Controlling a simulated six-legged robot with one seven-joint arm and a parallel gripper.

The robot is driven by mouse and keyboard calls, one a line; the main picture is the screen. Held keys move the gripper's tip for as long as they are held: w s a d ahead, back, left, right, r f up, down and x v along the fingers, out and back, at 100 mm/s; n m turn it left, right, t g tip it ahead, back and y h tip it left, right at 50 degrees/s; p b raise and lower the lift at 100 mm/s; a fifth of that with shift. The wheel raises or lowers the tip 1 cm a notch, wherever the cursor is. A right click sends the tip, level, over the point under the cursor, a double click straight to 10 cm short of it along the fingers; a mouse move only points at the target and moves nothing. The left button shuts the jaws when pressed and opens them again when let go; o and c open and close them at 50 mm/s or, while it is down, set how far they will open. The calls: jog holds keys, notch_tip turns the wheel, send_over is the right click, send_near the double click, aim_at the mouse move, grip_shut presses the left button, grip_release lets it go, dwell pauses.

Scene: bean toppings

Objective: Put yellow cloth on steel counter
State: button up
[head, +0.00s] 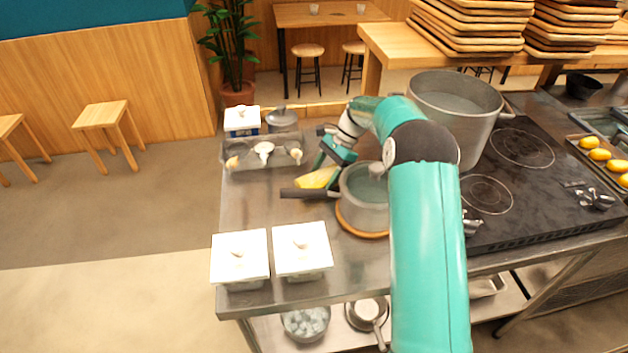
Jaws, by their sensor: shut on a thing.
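The fingertips are small here and partly hidden. I cannot tell whether the cloth touches the handle or the counter below. The steel counter (245,205) is a grey metal top under the pot, with bare surface left of the cloth.
Two white-lidded containers (240,257) (302,248) are at the front left. A condiment tray (245,162) is behind. A large stockpot (455,100) and black cooktop (520,185) are to the right.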

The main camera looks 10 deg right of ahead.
aim_at(315, 179)
jog(key=a, duration=0.1)
jog(key=s+a, duration=0.1)
jog(key=a, duration=0.1)
jog(key=shift+s+a, duration=0.25)
jog(key=shift+a, duration=0.15)
jog(key=shift+w+d+f, duration=0.15)
jog(key=shift+d+f, duration=0.1)
jog(key=shift+f, duration=0.35)
jog(key=shift+a+r, duration=0.1)
jog(key=o, duration=1.1)
